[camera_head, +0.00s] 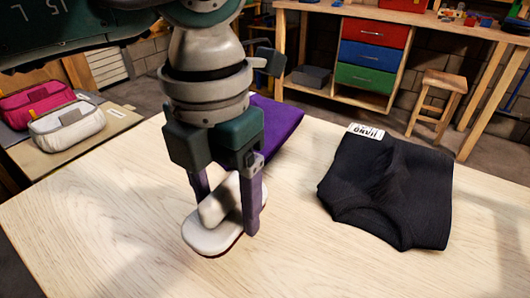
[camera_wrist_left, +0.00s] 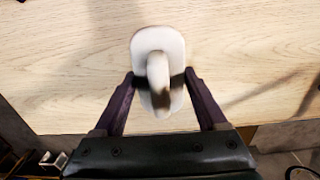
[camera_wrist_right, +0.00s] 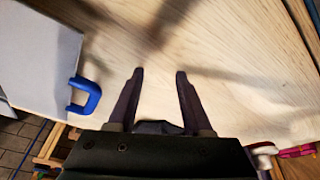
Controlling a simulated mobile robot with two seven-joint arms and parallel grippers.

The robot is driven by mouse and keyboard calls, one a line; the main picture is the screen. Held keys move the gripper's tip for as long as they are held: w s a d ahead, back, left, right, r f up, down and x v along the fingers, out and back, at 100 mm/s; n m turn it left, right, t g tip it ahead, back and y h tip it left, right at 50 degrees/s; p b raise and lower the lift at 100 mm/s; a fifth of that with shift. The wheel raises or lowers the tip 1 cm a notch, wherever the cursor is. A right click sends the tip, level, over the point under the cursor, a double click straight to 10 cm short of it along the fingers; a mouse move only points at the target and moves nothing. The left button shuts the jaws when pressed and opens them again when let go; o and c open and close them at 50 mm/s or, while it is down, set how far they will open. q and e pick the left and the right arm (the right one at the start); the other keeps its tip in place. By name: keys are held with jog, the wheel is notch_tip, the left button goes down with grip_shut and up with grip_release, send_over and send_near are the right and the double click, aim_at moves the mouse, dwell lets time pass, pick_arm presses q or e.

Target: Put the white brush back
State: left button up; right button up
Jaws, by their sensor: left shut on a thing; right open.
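The white brush (camera_head: 208,236) has an oval white base with a raised white handle and a dark red edge underneath. It is at the middle of the light wooden table (camera_head: 310,270). My left gripper (camera_head: 228,210) points down with its purple fingers on both sides of the brush's handle, shut on it. In the left wrist view the brush (camera_wrist_left: 158,50) sits between the fingertips (camera_wrist_left: 160,78). I cannot tell whether the brush touches the table. My right gripper (camera_wrist_right: 160,72) shows only in the right wrist view, open and empty above a wooden surface.
Black folded shorts (camera_head: 390,190) lie at the table's right, and a purple folded cloth (camera_head: 278,122) lies behind my left gripper. Pink (camera_head: 35,102) and white (camera_head: 65,127) pouches rest on a surface at left. A blue clamp-like handle (camera_wrist_right: 85,96) shows in the right wrist view. The table's front is clear.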

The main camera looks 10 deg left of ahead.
aim_at(230, 231)
pick_arm(q)
jog(key=shift+f+b, duration=0.3)
jog(key=shift+f, duration=2.55)
jog(key=shift+f, duration=0.1)
jog(key=shift+f, duration=0.15)
jog(key=o, duration=1.1)
